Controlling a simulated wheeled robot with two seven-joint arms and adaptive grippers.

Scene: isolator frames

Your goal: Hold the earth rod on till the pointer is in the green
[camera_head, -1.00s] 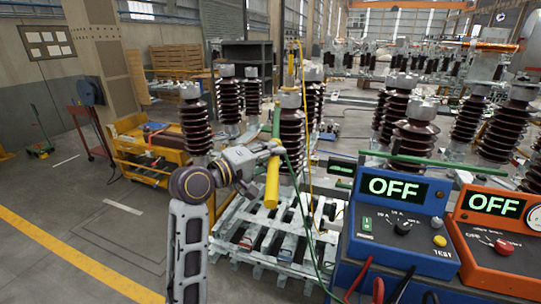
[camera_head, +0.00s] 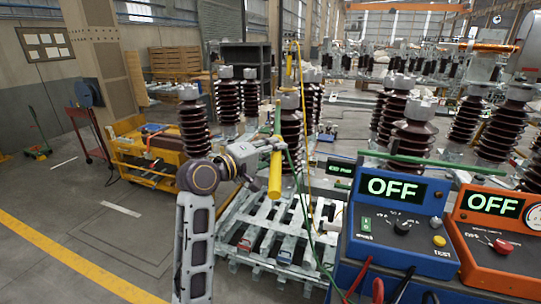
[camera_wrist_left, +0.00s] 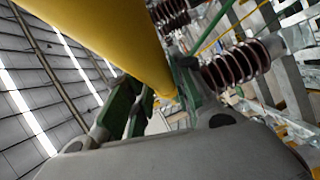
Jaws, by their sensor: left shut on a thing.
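The earth rod (camera_head: 275,174) has a yellow lower handle and a green upper part. It stands nearly upright in front of a brown ribbed insulator (camera_head: 291,128). My left gripper (camera_head: 271,145) is shut on the rod near where yellow meets green. The yellow handle (camera_wrist_left: 105,35) also crosses the left wrist view close up, beside the dark green fingers. Whether the rod's top end touches metal is unclear. A round dial (camera_head: 535,217) on the orange box is cut by the right edge; its pointer cannot be read. My right gripper is out of view.
A blue test box (camera_head: 395,235) and an orange box (camera_head: 490,245) both read OFF at the front right. A slatted grey pallet (camera_head: 265,235) lies below the rod. Green and yellow cables hang beside it.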

